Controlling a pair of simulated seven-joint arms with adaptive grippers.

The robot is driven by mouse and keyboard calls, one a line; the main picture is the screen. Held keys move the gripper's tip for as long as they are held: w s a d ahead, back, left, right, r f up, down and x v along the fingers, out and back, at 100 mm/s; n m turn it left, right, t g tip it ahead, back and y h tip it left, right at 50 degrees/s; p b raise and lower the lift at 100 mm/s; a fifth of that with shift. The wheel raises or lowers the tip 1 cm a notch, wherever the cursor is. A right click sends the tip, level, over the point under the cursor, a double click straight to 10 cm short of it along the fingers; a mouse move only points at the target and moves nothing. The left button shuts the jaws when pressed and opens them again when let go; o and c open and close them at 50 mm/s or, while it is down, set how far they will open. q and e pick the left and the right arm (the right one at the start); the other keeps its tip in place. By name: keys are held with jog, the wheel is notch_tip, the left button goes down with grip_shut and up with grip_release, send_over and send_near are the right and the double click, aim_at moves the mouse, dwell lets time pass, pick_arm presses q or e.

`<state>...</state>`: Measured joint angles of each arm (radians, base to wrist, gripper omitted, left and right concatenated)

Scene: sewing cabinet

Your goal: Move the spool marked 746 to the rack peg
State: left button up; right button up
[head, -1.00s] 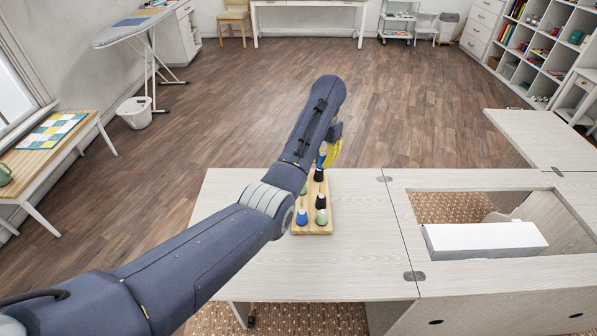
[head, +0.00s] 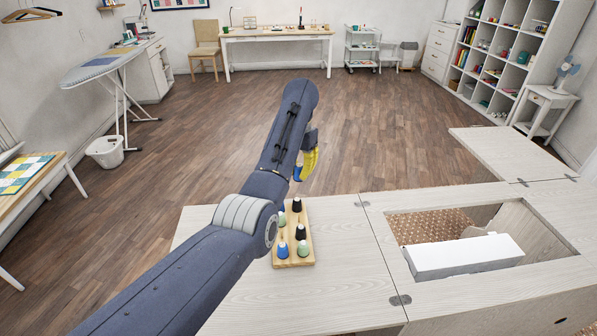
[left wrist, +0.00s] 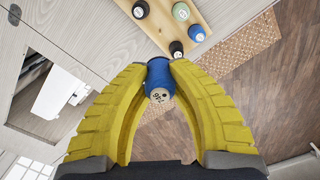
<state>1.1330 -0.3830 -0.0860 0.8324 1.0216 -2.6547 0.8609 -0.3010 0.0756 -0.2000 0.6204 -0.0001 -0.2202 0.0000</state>
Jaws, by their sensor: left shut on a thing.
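My left gripper (head: 308,160) has yellow fingers and is shut on a blue spool (head: 297,173). It holds the spool in the air beyond the far end of the wooden rack. In the left wrist view the fingertips (left wrist: 159,72) close on the sides of this blue spool (left wrist: 158,77). Its pale end bears a dark mark that I cannot read surely. The wooden peg rack (head: 292,263) stands on the pale tabletop and carries several blue, green and black spools; it also shows in the left wrist view (left wrist: 158,28). My right gripper is not in view.
The pale cabinet tabletop (head: 345,275) is clear to the right of the rack. Farther right is a recessed opening with a white block (head: 465,256). My left arm covers the table's left part. The wooden floor lies beyond the far edge.

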pick_arm(q)
jog(key=w+a+r, duration=0.1)
jog(key=w+a, duration=0.1)
jog(key=a, duration=0.4)
jog(key=w+a+r, duration=0.1)
jog(key=w+a, duration=0.2)
jog(key=a, duration=0.3)
jog(key=s+d+f, duration=0.2)
jog(key=s+f, duration=0.1)
jog(key=s, duration=0.1)
jog(key=s+d+f, duration=0.2)
jog(key=s+f, duration=0.2)
jog(key=s+d+f, duration=0.1)
jog(key=s+f, duration=0.3)
jog(key=shift+d+f, duration=0.25)
jog(key=shift+d, duration=0.15)
jog(key=shift+w+f, duration=0.1)
jog(key=shift+f, duration=1.9)
jog(key=shift+f, duration=2.3)
jog(key=o, duration=0.9)
